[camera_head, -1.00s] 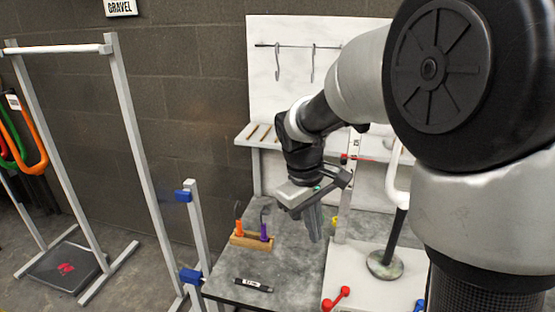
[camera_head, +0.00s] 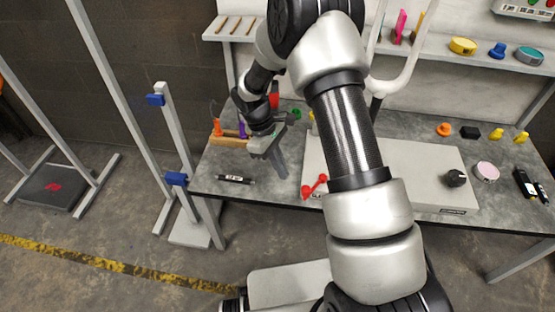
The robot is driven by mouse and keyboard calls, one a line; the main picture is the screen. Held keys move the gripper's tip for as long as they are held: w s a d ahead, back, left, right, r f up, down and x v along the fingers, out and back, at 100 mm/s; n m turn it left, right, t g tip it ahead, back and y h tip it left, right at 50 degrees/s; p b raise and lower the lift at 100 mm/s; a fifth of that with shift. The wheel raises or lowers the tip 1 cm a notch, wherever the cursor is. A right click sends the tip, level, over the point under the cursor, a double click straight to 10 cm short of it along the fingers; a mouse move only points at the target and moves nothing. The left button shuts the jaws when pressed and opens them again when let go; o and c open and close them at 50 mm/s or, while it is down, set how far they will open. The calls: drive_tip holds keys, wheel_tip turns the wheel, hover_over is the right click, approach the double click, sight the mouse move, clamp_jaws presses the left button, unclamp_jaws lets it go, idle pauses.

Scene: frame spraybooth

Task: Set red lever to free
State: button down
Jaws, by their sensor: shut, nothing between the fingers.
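A red part with rounded ends (camera_head: 314,187), lever-like in shape, sits at the left front of the white panel (camera_head: 412,165) on the grey table. I cannot read any mark for a free setting beside it. My gripper (camera_head: 281,172) is shut and empty, fingers pointing down, just left of and behind the red part, apart from it in the picture. Another red object (camera_head: 274,96) shows partly behind my arm; I cannot tell what it is. My arm hides part of the white panel.
A black marker-like item (camera_head: 235,179) lies on the table left of my gripper, near a wooden holder (camera_head: 222,140). A black knob (camera_head: 455,178) stands at the panel's right. A blue-clamped grey post (camera_head: 178,140) rises left of the table.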

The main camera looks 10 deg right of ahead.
drive_tip(key=s+d+f, duration=0.1)
drive_tip(key=s+d, duration=0.1)
drive_tip(key=s+d+f, duration=0.1)
drive_tip(key=d, duration=0.1)
drive_tip(key=shift+f+b, duration=0.35)
drive_tip(key=shift+d, duration=0.1)
